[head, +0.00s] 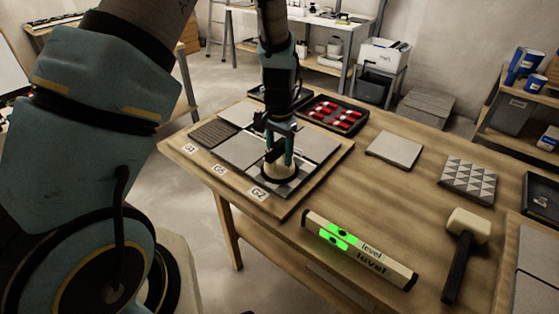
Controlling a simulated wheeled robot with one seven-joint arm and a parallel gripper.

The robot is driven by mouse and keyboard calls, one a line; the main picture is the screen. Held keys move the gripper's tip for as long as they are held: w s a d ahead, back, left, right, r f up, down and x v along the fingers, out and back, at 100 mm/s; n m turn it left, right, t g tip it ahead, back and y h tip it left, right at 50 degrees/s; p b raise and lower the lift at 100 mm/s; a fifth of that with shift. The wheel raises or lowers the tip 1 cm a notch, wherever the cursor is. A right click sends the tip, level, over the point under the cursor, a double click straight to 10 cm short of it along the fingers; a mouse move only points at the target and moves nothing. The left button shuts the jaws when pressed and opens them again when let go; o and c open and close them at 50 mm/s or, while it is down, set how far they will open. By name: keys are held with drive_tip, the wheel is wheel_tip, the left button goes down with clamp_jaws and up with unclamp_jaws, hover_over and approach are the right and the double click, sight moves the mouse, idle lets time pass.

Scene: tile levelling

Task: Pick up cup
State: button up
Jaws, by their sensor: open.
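The cup appears to be the small pale, rounded object with a dark round base (280,173), standing on the tile board near its front corner by the G2 label. My gripper (279,158) points down directly over it. Its two teal fingers are apart, with the cup's pale upper part between or just below them. I cannot tell whether the fingers touch it. The gripper partly hides the cup's top and the tiles behind.
The wooden board (277,207) holds several grey tiles. A level (358,249) with green lights and a mallet (460,250) lie in front and to the right. A black tray (335,114) with red and white pieces stands behind.

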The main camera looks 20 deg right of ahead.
drive_tip(key=shift+c, duration=0.3)
clamp_jaws()
idle(0.4)
